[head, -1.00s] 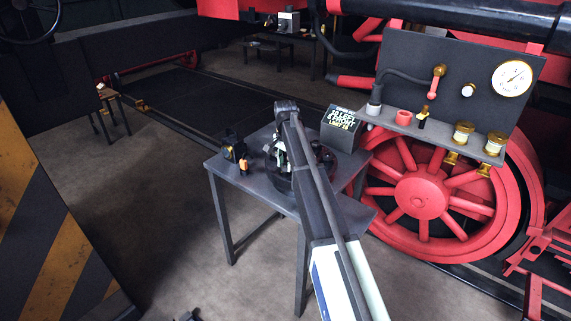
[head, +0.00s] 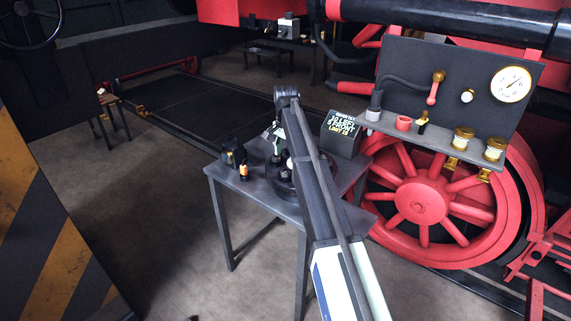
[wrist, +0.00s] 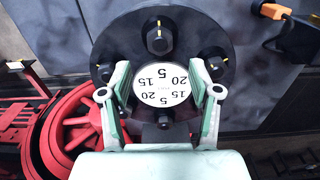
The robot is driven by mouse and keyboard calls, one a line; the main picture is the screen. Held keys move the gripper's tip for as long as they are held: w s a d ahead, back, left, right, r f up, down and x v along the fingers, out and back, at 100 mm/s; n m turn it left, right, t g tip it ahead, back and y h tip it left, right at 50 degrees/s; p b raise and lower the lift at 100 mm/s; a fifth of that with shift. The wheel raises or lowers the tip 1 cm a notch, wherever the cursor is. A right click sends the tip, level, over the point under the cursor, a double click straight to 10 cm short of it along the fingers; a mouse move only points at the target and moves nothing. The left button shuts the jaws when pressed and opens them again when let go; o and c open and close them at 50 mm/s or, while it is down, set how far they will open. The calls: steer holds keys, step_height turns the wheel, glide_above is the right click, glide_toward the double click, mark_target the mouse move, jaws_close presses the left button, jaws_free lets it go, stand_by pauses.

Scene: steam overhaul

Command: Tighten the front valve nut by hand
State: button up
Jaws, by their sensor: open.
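A black round valve flange (wrist: 112,35) carries several dark nuts around a white dial plate (wrist: 163,86) with numbers. A nut with a yellow mark (wrist: 160,38) stands at the top of the flange in the wrist view. Other nuts show at the right (wrist: 216,62) and left (wrist: 104,70). I cannot tell which is the front nut. My gripper (wrist: 160,78) is open, its fingers apart over the dial plate with nothing seen between them. In the head view my arm hides part of the flange (head: 277,188), which sits on a grey table (head: 225,176).
A dark display box (head: 342,135) with lit text including LEFT, FRONT and LIMIT stands at the table's back right. A black tool with an orange part (head: 238,160) is at its left. A gauge panel (head: 450,75) and red wheel (head: 425,200) stand to the right.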

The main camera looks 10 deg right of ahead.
mark_target(286, 170)
step_height(286, 170, up, 5)
steer(key=shift+f, duration=0.15)
stand_by(0.3)
